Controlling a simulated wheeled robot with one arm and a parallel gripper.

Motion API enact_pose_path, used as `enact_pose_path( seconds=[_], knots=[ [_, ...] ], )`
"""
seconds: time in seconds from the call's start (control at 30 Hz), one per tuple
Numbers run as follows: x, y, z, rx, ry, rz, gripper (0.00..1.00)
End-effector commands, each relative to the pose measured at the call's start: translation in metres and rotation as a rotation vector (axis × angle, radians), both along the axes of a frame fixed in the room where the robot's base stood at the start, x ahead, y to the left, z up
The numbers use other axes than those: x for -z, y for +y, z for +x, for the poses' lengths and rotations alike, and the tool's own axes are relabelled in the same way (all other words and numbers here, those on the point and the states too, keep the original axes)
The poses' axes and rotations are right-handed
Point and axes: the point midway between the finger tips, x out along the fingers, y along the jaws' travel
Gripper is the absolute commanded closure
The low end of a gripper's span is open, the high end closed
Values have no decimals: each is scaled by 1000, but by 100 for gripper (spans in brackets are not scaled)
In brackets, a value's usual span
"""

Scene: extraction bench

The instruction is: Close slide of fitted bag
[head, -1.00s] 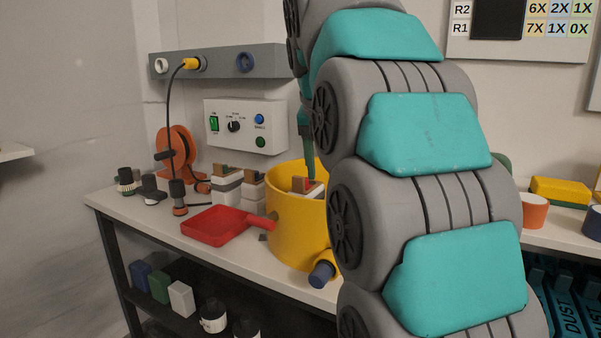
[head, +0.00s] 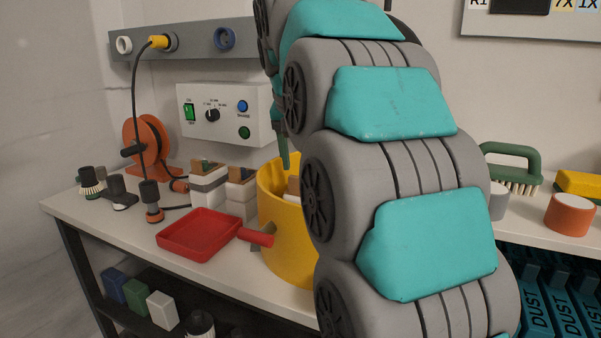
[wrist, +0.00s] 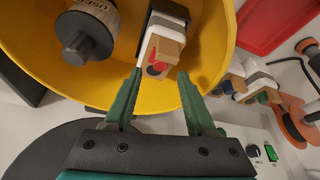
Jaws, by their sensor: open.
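The yellow drum (head: 272,215) stands open on the bench, partly hidden by my arm in the head view. Its wall (wrist: 215,45) fills the top of the wrist view. Inside is the fitted bag, a white body with a brown collar (wrist: 170,48). A red slide (wrist: 153,54) shows at the collar's edge beside a dark opening; I cannot tell how far it is across. My gripper (wrist: 159,74) is open and empty, its green fingers pointing at the collar, apart from it. In the head view my gripper (head: 283,150) is over the drum's rim.
A dark-knobbed cylinder marked "USED" (wrist: 90,30) is beside the bag in the drum. Two spare bags (head: 208,187) (head: 240,190) stand left of the drum. A red pan (head: 198,234) lies in front. A control box (head: 223,115) is on the wall.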

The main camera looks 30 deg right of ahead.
Motion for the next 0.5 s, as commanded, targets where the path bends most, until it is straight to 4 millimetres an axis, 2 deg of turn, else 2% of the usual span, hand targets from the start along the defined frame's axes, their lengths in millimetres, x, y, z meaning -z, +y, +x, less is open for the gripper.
enact_pose_path(
  seconds=[0.23,0.5],
  knots=[
    [27,-7,9,0,1,1,44],
    [37,-9,13,0,-1,1,44]
  ],
)
